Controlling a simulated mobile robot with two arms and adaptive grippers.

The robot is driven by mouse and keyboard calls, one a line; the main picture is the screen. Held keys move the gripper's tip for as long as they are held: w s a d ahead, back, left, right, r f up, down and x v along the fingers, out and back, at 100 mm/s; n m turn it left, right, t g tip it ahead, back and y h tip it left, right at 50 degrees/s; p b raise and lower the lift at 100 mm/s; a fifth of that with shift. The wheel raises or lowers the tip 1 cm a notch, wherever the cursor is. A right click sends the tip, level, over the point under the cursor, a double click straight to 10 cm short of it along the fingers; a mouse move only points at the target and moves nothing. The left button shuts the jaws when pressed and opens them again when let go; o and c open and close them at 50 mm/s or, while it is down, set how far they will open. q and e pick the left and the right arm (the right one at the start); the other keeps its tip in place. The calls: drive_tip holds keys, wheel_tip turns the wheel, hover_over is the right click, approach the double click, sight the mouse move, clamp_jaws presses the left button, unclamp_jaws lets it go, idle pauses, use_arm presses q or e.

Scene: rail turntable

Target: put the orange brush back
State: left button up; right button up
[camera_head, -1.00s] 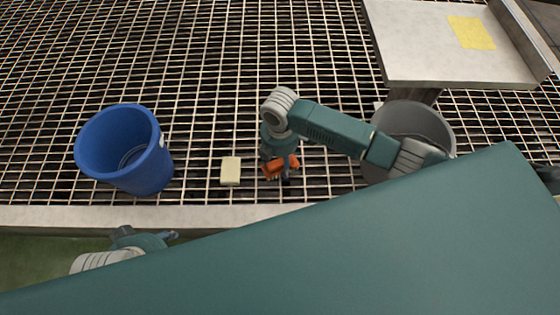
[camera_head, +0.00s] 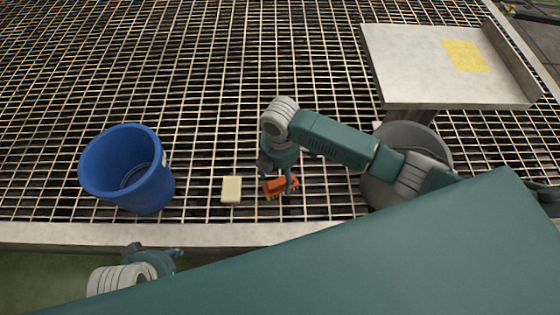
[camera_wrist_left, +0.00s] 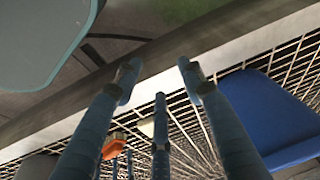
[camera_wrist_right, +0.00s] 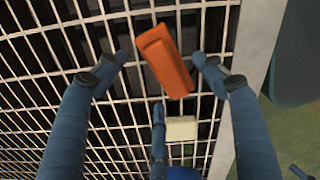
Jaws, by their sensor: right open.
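The orange brush (camera_head: 278,186) lies on the metal grating, right of a pale cream block (camera_head: 231,189). My right gripper (camera_head: 284,182) is over the brush and partly covers it in the head view. In the right wrist view the brush (camera_wrist_right: 163,62) shows between the spread fingertips, its lower end towards the cream block (camera_wrist_right: 181,129). The right gripper is open, with no finger closed on the brush. My left gripper (camera_head: 174,258) is low at the left, near the pale kerb. In the left wrist view its fingers (camera_wrist_left: 158,82) are spread and empty.
A blue bin (camera_head: 128,172) stands on the grating at the left. A grey bin (camera_head: 408,150) is under my right arm. A grey table (camera_head: 405,75) with a yellow patch (camera_head: 466,56) is at the upper right. A pale kerb (camera_head: 225,234) borders the grating.

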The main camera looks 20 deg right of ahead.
sight(280, 178)
use_arm(q)
wheel_tip(280, 178, down, 8)
drive_tip(key=p, duration=0.2)
drive_tip(key=shift+f+g, duration=0.25)
drive_tip(key=shift+g, duration=0.05)
use_arm(e)
wheel_tip(280, 178, up, 8)
drive_tip(key=shift+f, duration=0.1)
use_arm(q)
drive_tip(key=shift+w+d, duration=0.1)
